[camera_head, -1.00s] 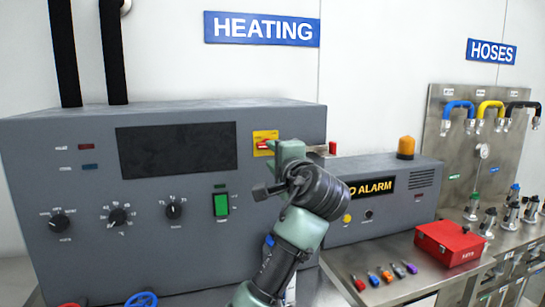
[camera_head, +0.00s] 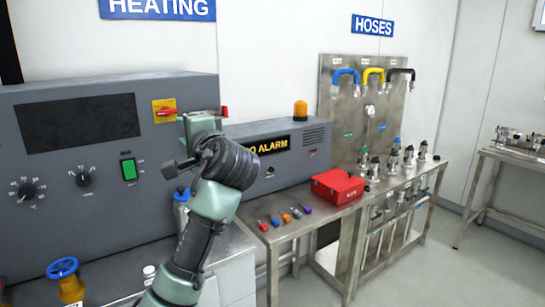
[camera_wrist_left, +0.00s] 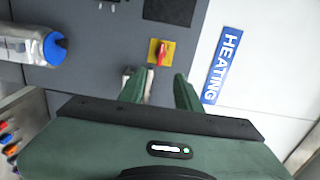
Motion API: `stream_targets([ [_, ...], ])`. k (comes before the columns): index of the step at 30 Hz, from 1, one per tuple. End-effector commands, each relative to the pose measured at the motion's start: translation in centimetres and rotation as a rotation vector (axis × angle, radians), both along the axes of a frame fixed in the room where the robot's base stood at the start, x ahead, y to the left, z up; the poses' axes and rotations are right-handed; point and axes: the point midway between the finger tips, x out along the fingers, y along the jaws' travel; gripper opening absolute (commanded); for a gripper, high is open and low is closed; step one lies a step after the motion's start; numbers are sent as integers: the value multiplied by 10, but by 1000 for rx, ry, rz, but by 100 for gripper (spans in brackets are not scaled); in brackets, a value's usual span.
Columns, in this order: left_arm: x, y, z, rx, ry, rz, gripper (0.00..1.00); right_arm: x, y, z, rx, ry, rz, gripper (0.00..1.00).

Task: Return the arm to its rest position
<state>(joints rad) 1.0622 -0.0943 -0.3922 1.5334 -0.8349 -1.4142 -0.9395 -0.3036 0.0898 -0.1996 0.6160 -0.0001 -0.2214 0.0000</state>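My left gripper (camera_head: 200,122) is raised in front of the grey heating cabinet (camera_head: 75,170), just right of a yellow plate (camera_head: 164,104) with a red rotary switch (camera_head: 166,112). Its forearm comes up from the bottom of the head view. In the left wrist view the two green fingers (camera_wrist_left: 160,90) stand apart with no object held between them. There the yellow plate (camera_wrist_left: 153,44) and red switch (camera_wrist_left: 161,54) lie beyond the fingertips. The head view shows the fingers only partly behind the dark wrist. My right gripper is not in view.
A clear bottle with a blue cap (camera_wrist_left: 54,48) stands near the arm. An alarm box (camera_head: 300,155), a red case (camera_head: 338,186) and several small coloured items occupy the bench to the right. A hose rack (camera_head: 345,110) stands behind. Floor (camera_head: 430,270) is open at lower right.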

Motion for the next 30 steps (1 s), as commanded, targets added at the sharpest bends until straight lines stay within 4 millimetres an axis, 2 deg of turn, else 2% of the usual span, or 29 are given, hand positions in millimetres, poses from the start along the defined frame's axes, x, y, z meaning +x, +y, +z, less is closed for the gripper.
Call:
stream_targets([
  [2, 0, 1, -10, -14, 8, -4, 34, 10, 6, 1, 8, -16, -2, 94],
  [11, -1, 5, -59, -103, 48, -29, 34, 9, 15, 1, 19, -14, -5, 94],
  [17, -7, 8, -116, -205, 94, -49, 34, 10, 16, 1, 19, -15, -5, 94],
  [20, -15, 11, -153, -276, 125, -56, 34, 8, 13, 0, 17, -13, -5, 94],
  [23, -28, 13, -199, -364, 166, -60, 34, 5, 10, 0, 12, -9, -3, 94],
  [25, -43, 16, -239, -443, 201, -59, 34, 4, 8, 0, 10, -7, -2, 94],
  [29, -90, 20, -324, -633, 283, -37, 34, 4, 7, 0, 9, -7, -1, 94],
  [30, -109, 21, -349, -692, 309, -25, 34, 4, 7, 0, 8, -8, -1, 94],
])
